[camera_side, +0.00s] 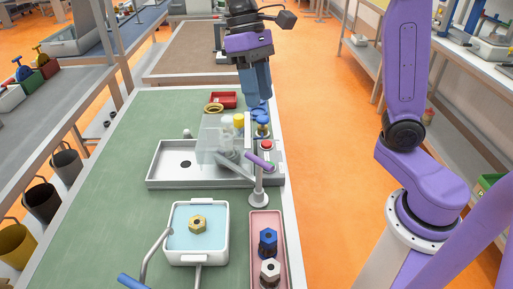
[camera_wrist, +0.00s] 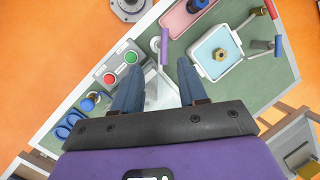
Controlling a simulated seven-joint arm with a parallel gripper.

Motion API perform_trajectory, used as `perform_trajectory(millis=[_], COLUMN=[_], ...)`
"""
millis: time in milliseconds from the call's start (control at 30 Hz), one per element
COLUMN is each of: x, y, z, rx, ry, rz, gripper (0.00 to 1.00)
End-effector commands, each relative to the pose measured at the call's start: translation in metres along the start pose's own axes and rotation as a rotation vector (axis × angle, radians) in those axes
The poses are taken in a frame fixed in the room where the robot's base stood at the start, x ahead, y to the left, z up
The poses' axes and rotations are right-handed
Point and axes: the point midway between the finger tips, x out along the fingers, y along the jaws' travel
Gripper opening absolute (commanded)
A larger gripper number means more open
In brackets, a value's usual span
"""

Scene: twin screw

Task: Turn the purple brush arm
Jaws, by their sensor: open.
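The purple brush arm (camera_side: 259,160) is a short purple bar tilted on top of a grey post with a round base, at the front right corner of the grey machine tray (camera_side: 165,182). In the wrist view the purple bar (camera_wrist: 165,45) shows just beyond my fingertips, slightly to the right of the middle of their gap. My gripper (camera_side: 259,101) hangs above the back right of the machine, fingers pointing down, apart from the brush arm. In the wrist view my gripper (camera_wrist: 157,65) has its two blue fingers spread with nothing held between them.
A clear cover (camera_side: 212,142) stands on the machine. A control box carries a red button (camera_wrist: 110,78) and a green button (camera_wrist: 130,57). In front are a white tray (camera_side: 174,228) with a brass nut and a pink tray (camera_side: 258,219). Blue rings (camera_wrist: 62,132) lie behind.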

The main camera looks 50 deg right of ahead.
Motion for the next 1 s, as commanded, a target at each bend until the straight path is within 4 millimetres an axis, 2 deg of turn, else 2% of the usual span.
perform_trajectory(millis=[33, 200, 333, 467, 667, 1000], x=[-0.01, -0.033, -0.041, -0.04, -0.021, 0.037], y=[0.002, 0.01, 0.014, 0.015, 0.013, 0.007], z=[-0.011, -0.03, -0.036, -0.038, -0.036, -0.032], rx=[0.04, 0.134, 0.168, 0.177, 0.175, 0.175], ry=[-0.012, -0.045, -0.059, -0.064, -0.064, -0.066], rz=[-0.019, -0.068, -0.087, -0.092, -0.091, -0.09], gripper=[0.42, 0.42, 0.42, 0.42, 0.42, 0.42])
